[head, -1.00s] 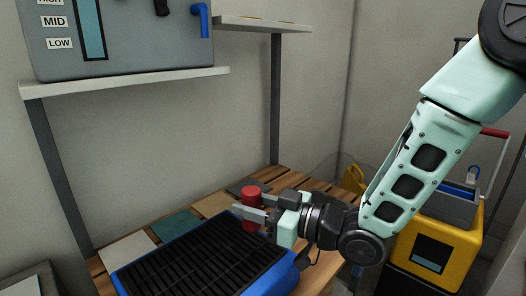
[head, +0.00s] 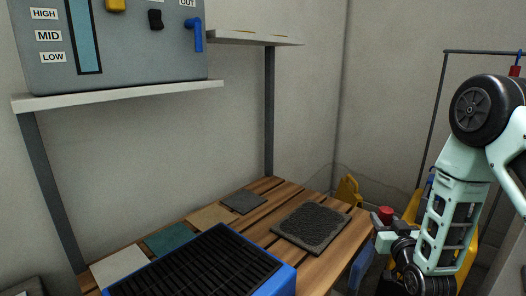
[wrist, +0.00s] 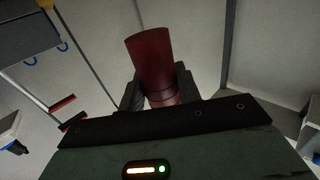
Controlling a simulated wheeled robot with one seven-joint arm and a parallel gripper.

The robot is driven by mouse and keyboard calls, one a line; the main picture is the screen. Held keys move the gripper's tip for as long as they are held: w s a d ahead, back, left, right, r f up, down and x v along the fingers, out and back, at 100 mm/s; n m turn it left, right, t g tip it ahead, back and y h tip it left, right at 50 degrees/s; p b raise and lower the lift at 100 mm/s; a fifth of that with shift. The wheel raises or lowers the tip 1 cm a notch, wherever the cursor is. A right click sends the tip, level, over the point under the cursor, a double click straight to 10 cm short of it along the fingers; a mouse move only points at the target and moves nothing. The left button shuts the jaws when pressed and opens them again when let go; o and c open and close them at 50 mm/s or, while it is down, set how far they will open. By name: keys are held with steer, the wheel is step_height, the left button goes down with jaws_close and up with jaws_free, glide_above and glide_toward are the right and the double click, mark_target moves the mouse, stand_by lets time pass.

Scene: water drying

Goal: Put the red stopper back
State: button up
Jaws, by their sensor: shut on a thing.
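The red stopper (head: 386,212) is a short red cylinder, held upright at the right of the head view, past the table's right end. In the wrist view the stopper (wrist: 152,62) stands between both dark fingers, its far end free. My gripper (head: 380,222) is shut on it, and the gripper (wrist: 158,90) shows at the centre of the wrist view. The lower part of the stopper is hidden by the fingers and palm. I cannot make out an opening that fits the stopper.
A slatted wooden table (head: 334,262) carries a blue tray with a black grille (head: 284,281), a dark textured mat (head: 312,226) and several flat coloured squares. A grey panel with a blue lever (head: 198,38) sits on a shelf above. A yellow cart stands partly behind my arm.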

step_height(320, 180, up, 24)
steer(key=p, duration=2.3)
steer(key=s+d+f+n+y, duration=0.15)
steer(key=s+f, duration=0.45)
steer(key=f, duration=0.7)
steer(key=s+a+f+m+h, duration=0.1)
steer(key=s+f, duration=0.3)
steer(key=s, duration=0.5)
steer(key=shift+s+a, duration=0.35)
steer(key=shift+s, duration=0.05)
steer(key=shift+a, duration=0.1)
